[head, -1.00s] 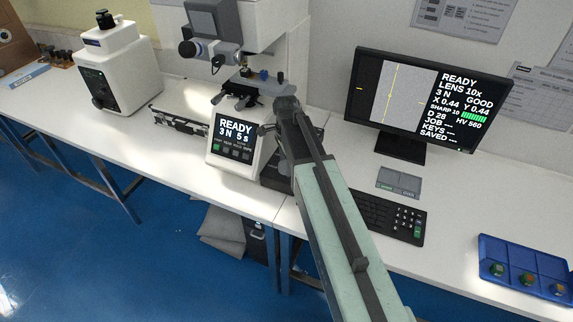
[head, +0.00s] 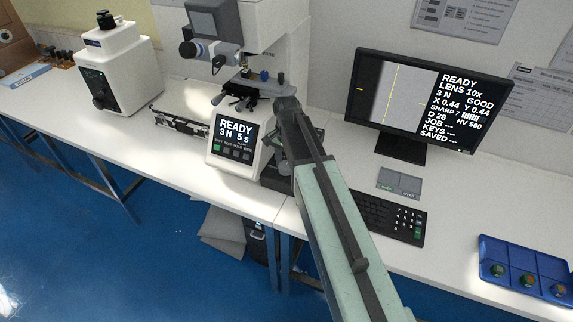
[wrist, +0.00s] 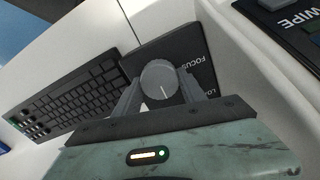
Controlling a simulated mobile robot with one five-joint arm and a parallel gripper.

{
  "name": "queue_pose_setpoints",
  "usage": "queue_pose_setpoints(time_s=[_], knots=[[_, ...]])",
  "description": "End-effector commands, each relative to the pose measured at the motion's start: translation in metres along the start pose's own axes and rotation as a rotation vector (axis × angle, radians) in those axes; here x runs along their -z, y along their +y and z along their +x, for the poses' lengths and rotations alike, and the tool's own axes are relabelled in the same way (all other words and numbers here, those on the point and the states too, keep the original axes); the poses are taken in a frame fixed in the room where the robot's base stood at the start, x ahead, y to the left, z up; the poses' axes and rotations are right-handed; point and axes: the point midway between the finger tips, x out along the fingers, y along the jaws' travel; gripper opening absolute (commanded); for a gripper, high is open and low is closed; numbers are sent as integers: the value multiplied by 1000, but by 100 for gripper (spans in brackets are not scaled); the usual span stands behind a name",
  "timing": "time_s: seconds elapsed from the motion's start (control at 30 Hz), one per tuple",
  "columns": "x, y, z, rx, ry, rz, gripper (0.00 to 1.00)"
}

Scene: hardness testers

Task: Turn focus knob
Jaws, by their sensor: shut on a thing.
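The focus knob (wrist: 160,80) is a grey round dial with a white line on its face. It sits on a black panel (wrist: 190,45) printed FOCUS. In the wrist view my gripper (wrist: 160,88) has one finger on each side of the knob and is shut on it. In the head view my arm hides the knob. The monitor (head: 412,98) reads READY, LENS 10x, GOOD, SHARP 7 and HV 560, with a white bar. The hardness tester (head: 225,155) stands left of my arm, its front screen showing READY, 3 N, 5 s.
A black keyboard (head: 392,217) and a small grey pad (head: 399,184) lie right of my arm. A blue tray (head: 520,252) with several round pieces is at the far right. A second white machine (head: 122,75) stands at the left. The white table is clear between the machines' front and its edge.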

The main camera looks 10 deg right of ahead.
Motion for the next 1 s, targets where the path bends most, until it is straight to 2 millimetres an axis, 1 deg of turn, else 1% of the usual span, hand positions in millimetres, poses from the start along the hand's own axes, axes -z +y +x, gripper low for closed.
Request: queue_pose_setpoints(time_s=[1.0], knots=[[0,-2,0,0,1,-964,8]])
